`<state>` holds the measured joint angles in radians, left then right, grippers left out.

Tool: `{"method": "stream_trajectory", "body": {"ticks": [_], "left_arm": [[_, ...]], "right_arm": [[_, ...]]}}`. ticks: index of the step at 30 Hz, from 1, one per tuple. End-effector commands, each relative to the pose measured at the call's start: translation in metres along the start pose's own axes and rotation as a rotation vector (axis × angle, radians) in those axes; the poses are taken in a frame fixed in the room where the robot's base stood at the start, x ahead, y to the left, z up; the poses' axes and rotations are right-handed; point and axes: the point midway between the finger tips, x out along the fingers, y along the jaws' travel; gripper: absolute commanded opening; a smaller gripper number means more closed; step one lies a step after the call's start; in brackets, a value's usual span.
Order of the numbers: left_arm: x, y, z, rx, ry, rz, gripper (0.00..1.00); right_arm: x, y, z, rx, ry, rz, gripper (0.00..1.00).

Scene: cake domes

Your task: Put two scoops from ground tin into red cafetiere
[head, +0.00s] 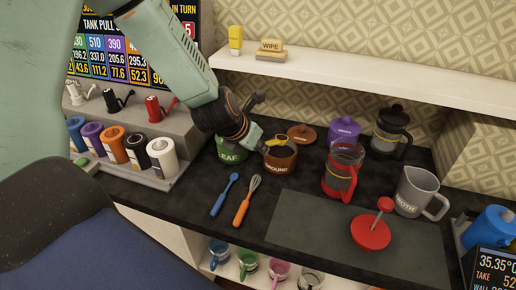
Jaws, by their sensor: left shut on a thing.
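The brown ground tin (280,161) stands open on the dark counter, and a brown lid (301,133) lies behind it. My left gripper (262,139) is at the tin's left rim, shut on a yellow scoop (279,142). The scoop is over or in the tin's mouth; its bowl and any grounds in it cannot be made out. The red cafetiere (341,177) stands upright to the right with its top off. A red plunger lid (371,232) with a knob lies on the grey mat in front of it. My right gripper is not in view.
A green leaf tin (231,154) is partly behind my left gripper. A purple tin (343,131) and black cafetiere (388,138) stand behind the red one. A grey froth jug (417,188) is to the right. A blue spoon (225,195) and orange whisk (246,202) lie in front.

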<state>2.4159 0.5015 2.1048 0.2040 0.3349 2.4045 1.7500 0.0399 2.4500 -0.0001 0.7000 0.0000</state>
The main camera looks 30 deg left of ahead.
Motion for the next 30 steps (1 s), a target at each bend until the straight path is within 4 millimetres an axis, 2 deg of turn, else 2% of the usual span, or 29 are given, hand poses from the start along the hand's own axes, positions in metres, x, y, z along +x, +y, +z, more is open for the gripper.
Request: {"method": "stream_trajectory", "body": {"ticks": [15, 30], "left_arm": [[0.005, 0.0, -0.017, -0.001, -0.141, -0.001, 0.0], [0.004, -0.001, -0.019, 0.0, -0.183, 0.0, 0.0]], "right_arm": [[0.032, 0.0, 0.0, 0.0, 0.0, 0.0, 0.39], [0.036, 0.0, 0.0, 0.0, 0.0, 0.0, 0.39]]}}
